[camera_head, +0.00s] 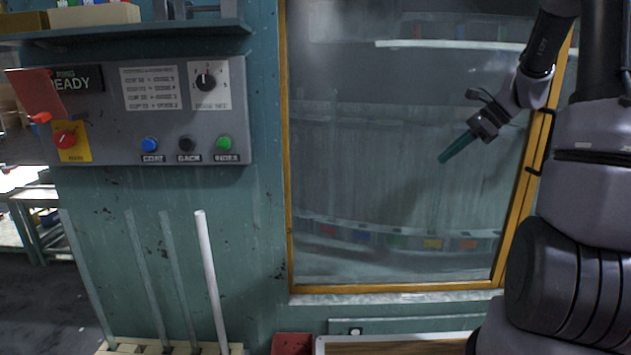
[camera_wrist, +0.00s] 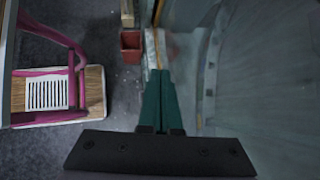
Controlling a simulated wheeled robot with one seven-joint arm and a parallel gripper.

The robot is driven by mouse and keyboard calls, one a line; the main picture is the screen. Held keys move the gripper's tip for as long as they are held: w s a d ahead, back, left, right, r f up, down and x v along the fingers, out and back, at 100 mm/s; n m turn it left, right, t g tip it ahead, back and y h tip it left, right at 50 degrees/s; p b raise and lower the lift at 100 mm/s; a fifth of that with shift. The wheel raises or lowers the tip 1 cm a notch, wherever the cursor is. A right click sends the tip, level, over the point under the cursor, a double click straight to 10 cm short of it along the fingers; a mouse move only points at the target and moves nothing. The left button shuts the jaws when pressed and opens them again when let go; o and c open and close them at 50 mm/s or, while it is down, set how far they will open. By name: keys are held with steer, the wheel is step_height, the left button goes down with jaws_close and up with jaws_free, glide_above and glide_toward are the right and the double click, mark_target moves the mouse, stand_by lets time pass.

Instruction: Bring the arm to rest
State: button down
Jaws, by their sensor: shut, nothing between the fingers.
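My gripper (camera_head: 442,159) is in front of the glass window on the right side of the head view, at the end of my raised arm. Its teal fingers point down and to the left. In the wrist view the two fingers (camera_wrist: 160,76) lie together, shut, with nothing between them. The fingertips look apart from the glass in the head view, though the exact gap cannot be told.
A control panel (camera_head: 110,135) with a knob and coloured buttons is on the left wall. A red bin (camera_wrist: 131,46) and a pink-framed cart (camera_wrist: 75,80) show in the wrist view. The yellow-framed window (camera_head: 390,180) is close behind my gripper.

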steer(key=s+a+r+n+t+h, duration=0.1)
steer(key=s+a+r+n+h, duration=0.1)
steer(key=s, duration=0.5)
steer(key=s+a+r+n+t+h, duration=0.2)
steer(key=s+a+r+n, duration=0.2)
steer(key=s+r+n, duration=0.2)
steer(key=s+a+r+n+t+h, duration=0.1)
steer(key=s+a+r+n+h, duration=0.1)
steer(key=s+r+n, duration=0.2)
steer(key=s+n, duration=0.3)
steer(key=s, duration=0.1)
steer(key=shift+s+a+r+n+t, duration=0.15)
steer(key=shift+s+a+n+t, duration=0.15)
steer(key=shift+s+a, duration=0.1)
